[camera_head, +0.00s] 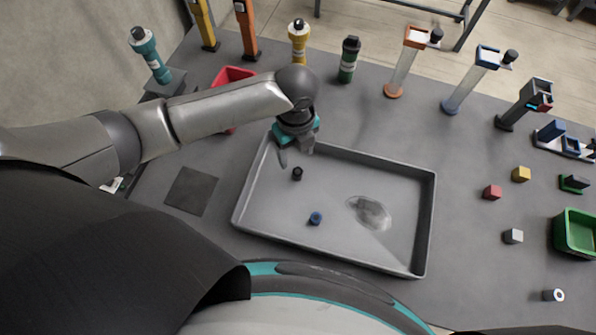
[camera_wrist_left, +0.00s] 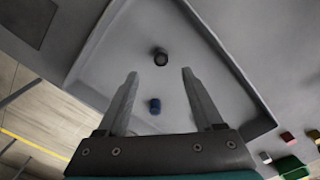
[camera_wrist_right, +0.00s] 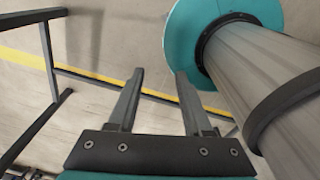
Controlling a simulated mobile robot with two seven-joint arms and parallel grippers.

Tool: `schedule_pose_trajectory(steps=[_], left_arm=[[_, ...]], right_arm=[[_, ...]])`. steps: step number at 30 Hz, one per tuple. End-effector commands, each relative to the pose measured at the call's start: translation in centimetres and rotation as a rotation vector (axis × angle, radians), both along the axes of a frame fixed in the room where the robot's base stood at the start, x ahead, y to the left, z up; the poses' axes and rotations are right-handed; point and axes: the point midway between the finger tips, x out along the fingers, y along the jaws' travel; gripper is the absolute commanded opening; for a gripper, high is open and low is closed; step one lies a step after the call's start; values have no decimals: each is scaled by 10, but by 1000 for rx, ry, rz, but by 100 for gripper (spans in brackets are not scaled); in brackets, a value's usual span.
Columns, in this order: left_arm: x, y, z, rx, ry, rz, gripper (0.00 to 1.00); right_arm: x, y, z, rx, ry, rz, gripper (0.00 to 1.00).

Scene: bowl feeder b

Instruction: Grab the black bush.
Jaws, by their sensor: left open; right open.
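The black bush (camera_head: 297,174) stands in the grey tray (camera_head: 335,264), near its upper left corner in the head view. It also shows in the left wrist view (camera_wrist_left: 160,57), beyond and roughly between the fingertips. A blue bush (camera_head: 315,218) is in the same tray, below and right of the black one; the left wrist view shows it between the fingers (camera_wrist_left: 154,105). My left gripper (camera_head: 297,158) is open and empty, just above the black bush in the picture. My right gripper (camera_wrist_right: 158,75) is open and empty, away from the tray, with floor behind it.
A translucent round patch (camera_head: 369,212) shows in the tray's right half. A red bin (camera_head: 233,75) is partly behind my left arm. Several posts and dispensers line the table's back. Small cubes (camera_head: 492,192) and a green bin (camera_head: 577,233) lie to the right.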

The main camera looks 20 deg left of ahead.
Motion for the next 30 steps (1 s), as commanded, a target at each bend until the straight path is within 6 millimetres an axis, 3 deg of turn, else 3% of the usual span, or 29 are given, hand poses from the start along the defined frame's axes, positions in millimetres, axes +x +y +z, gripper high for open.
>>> schedule_pose_trajectory(steps=[3,10,18,28,30], left_arm=[[0,-1,-19,-1,1,0,68],[-1,-1,-34,-1,1,0,68],[-3,-4,-73,1,1,0,68],[-2,-3,-80,1,-2,-2,68],[-2,-3,-80,1,-2,-2,63]], right_arm=[[3,0,-4,1,-4,0,50],[13,1,-6,2,-20,0,50],[15,1,-13,2,-24,-1,50],[15,1,-13,2,-24,-1,50],[14,1,-13,2,-24,-1,50]])
